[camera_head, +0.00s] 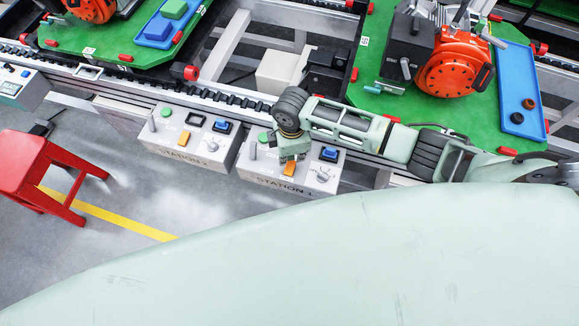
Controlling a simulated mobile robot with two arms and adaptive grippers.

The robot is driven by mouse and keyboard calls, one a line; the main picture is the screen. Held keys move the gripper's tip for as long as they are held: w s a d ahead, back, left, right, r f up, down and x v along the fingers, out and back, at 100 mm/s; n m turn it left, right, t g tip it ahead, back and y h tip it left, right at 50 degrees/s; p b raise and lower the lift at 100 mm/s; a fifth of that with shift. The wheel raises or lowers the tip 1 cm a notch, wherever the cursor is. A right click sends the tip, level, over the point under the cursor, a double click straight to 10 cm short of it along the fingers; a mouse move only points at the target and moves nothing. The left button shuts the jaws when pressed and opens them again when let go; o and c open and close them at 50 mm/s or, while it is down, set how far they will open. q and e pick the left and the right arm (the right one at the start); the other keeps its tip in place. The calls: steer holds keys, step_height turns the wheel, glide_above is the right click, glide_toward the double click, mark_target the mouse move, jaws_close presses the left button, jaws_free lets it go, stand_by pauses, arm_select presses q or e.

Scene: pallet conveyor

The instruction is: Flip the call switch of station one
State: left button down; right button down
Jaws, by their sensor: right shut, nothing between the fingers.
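The station one box (305,182), a pale control box lettered "STATION" with its number partly unclear, is fixed on the conveyor's front edge. It bears a grey upright lever (253,149), a green button (263,137), an orange rocker (289,169), a blue button (329,155) and a grey knob (322,176). I cannot tell which is labelled the call switch. My right gripper (291,157) points down over the box, shut and empty, just behind the orange rocker. Whether it touches the box is unclear. It hides the box's back middle part. My left gripper is out of view.
The similar station two box (200,155) stands to the left. A red stool (40,165) is on the floor at left. Behind, green pallets (375,65) carry orange-red machines (453,65) and blue trays (517,75). My pale body fills the foreground.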

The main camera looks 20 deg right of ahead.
mark_target(291, 163)
steer(key=shift+f+b, duration=0.5)
steer(key=shift+f, duration=0.4)
steer(key=shift+r, duration=0.15)
step_height(291, 163, up, 7)
steer(key=p, duration=0.7)
steer(key=shift+p, duration=0.35)
stand_by(0.4)
